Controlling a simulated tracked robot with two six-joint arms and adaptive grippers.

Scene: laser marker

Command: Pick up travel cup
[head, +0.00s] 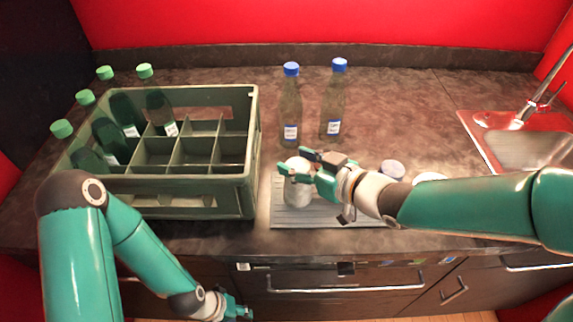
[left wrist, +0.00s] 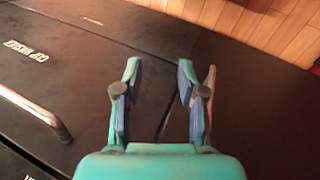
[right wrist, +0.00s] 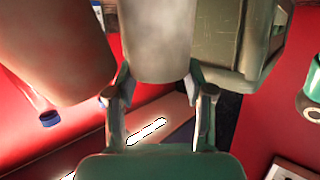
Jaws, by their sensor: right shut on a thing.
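A pale, roughly cylindrical travel cup (head: 297,191) is at the left end of the ribbed grey mat (head: 288,220) in the head view. My right gripper (head: 306,166) reaches it from the right and is shut on it. In the right wrist view the cup (right wrist: 158,40) sits between the two fingers (right wrist: 158,100). Whether its base touches the mat is unclear. My left gripper (head: 238,309) is low in front of the cabinet, and in the left wrist view it (left wrist: 160,80) is open and empty.
A green crate (head: 250,150) with several green-capped bottles stands left of the cup. Two blue-capped bottles (head: 290,110) (head: 333,105) stand behind it. Other pale round tops (head: 392,169) (head: 430,177) show behind my right arm. A sink (head: 530,150) is at right.

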